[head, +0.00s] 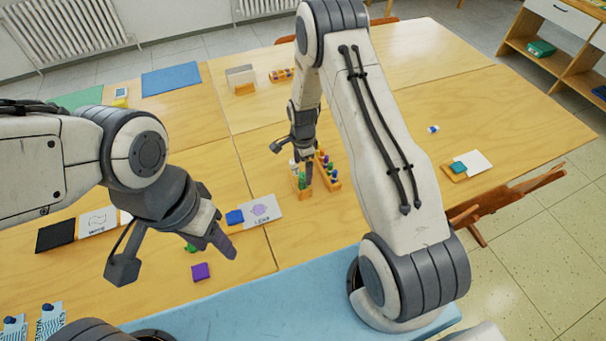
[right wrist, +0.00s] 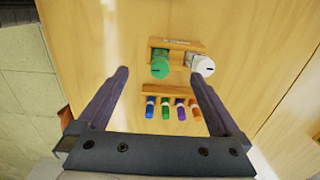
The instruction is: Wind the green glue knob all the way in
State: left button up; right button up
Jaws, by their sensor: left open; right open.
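The green glue knob (right wrist: 160,66) is a round green cap with a dark slot mark. It sits in a wooden holder (right wrist: 178,43) beside a white capped glue (right wrist: 203,65). In the head view the green glue (head: 302,183) is partly hidden by my right gripper (head: 307,168). In the right wrist view, my right gripper (right wrist: 163,100) is open and empty, its fingers spread wide, with the green knob ahead, between their lines and left of the white cap. My left gripper (head: 222,240) is open over the front left table, away from the glue.
A wooden rack (right wrist: 178,90) of several coloured tubes stands next to the glue holder. The table's right part is mostly clear.

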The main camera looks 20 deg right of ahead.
aim_at(303, 177)
dwell(0.3)
jog(key=m, duration=0.7)
jog(key=shift+f+b, duration=1.15)
dwell(0.5)
jog(key=c, duration=1.4)
jog(key=shift+c, duration=0.2)
